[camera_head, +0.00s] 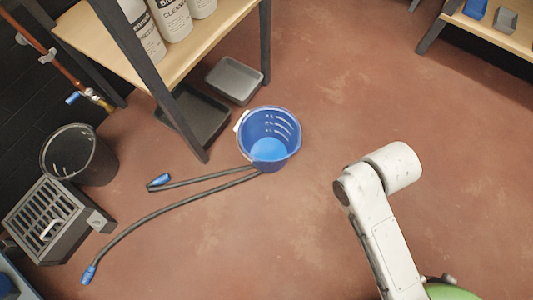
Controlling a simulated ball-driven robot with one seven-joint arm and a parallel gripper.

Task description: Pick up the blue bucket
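The blue bucket (270,149) stands on the reddish floor near the middle of the head view, open at the top, with pale marks on its inner wall. Its white handle grip (241,121) hangs at the left of the rim. My white arm reaches up from the lower right, to the right of the bucket and apart from it. My gripper cannot be made out in this view, so its state is hidden.
A black hose (160,216) with blue ends lies left of the bucket, one part running up against it. A shelf (190,58) with white bottles and grey trays (234,80) stand behind. A black bucket (78,155) and grated box (55,221) are left. Floor at right is clear.

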